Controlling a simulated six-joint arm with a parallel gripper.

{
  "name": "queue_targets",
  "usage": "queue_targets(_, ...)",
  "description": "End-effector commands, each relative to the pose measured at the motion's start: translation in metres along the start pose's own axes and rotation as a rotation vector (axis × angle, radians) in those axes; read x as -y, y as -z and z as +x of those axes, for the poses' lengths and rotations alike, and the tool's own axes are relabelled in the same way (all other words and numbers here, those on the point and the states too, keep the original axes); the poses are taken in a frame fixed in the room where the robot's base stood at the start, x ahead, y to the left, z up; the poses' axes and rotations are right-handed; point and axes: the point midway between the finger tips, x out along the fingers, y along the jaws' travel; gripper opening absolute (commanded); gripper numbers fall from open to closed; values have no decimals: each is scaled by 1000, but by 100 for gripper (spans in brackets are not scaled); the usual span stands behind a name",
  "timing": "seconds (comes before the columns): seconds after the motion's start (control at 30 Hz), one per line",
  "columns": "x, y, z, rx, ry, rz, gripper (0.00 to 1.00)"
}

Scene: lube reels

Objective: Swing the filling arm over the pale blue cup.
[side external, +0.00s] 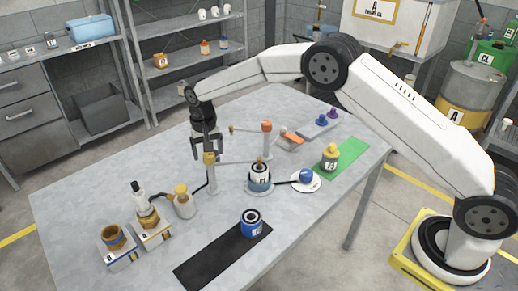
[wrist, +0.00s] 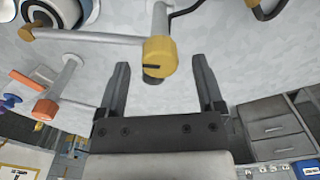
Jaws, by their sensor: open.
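The post of a filling arm with a yellow cap (side external: 210,158) stands near the middle of the table; the cap also shows in the wrist view (wrist: 160,55). Its grey bar runs right, to a small tan end knob (wrist: 26,33) close to the pale blue cup (side external: 259,185). Whether the knob is over the cup or beside it, I cannot tell. The cup holds a dark-centred white ring, and it shows cut off at the wrist view's top left. My gripper (side external: 207,153) is open and empty, pointing down just above the yellow cap, with the cap between its fingertips in the wrist view.
A second post with an orange cap (side external: 267,126) has its bar pointing left. A blue container (side external: 251,222) stands on a black mat, and a yellow-topped one (side external: 330,157) on a green mat. A blue ball (side external: 306,175) sits on a white plate. Several bottles stand front left.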

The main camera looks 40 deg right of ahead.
Motion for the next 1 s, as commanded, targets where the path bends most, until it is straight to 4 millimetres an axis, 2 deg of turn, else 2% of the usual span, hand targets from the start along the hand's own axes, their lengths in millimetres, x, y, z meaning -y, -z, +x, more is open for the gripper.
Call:
queue_targets(0.3, 0, 0, -42, -2, 1, 0, 86)
queue_targets(0.5, 0, 0, -58, -1, 1, 0, 86)
queue_targets(1.0, -1, -1, -61, -1, 1, -1, 86)
